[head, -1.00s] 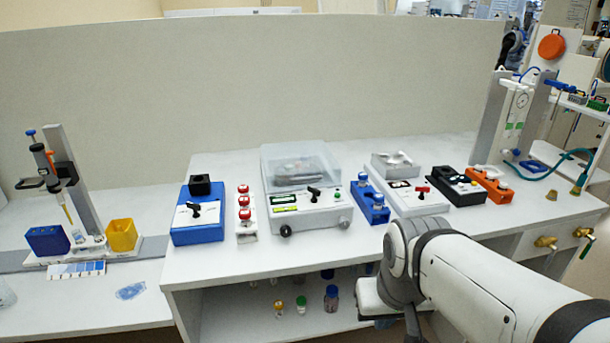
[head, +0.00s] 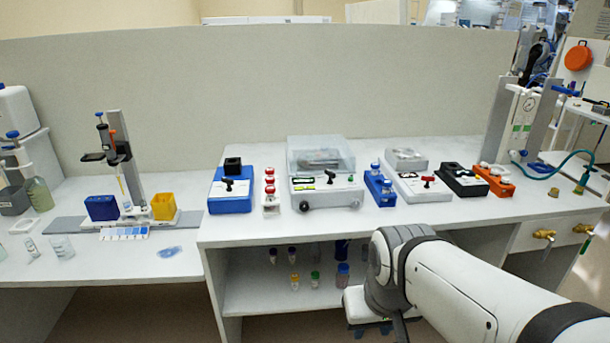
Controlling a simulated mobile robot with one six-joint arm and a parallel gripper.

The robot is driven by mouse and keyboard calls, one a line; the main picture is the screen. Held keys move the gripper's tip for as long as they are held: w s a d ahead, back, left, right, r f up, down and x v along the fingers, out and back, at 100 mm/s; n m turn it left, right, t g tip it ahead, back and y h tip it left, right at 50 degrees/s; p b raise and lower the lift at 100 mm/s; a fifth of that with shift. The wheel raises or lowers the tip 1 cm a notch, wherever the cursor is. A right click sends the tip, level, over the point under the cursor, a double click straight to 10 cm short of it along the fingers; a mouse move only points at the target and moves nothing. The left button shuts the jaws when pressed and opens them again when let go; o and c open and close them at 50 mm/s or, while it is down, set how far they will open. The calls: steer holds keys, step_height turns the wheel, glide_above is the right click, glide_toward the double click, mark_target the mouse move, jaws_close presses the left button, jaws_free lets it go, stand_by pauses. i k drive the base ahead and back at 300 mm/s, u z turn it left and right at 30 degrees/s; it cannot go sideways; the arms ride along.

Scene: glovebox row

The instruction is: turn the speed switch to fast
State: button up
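Several benchtop devices with small levers stand on the raised white bench in the head view. A blue box (head: 231,201) has a black lever (head: 229,184), a white lidded machine (head: 325,196) has a black lever (head: 330,176), and a pale device (head: 410,195) has a red lever (head: 428,181). The labels are too small to read, so I cannot tell which is the speed switch or its setting. My gripper (head: 374,328) is at the bottom, in front of the bench and apart from the devices. Its fingers are mostly hidden.
Red-capped items (head: 269,187) and a blue vial rack (head: 379,190) stand between the devices. Black (head: 461,183) and orange (head: 493,181) boxes are at right. A lower shelf (head: 260,299) holds small bottles. Brass taps (head: 543,235) project from the front at right.

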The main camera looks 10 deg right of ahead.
mark_target(327, 173)
steer(key=u, duration=0.25)
steer(key=k, duration=0.8)
steer(key=z, duration=0.35)
steer(key=i, duration=2.05)
steer(key=u, duration=0.65)
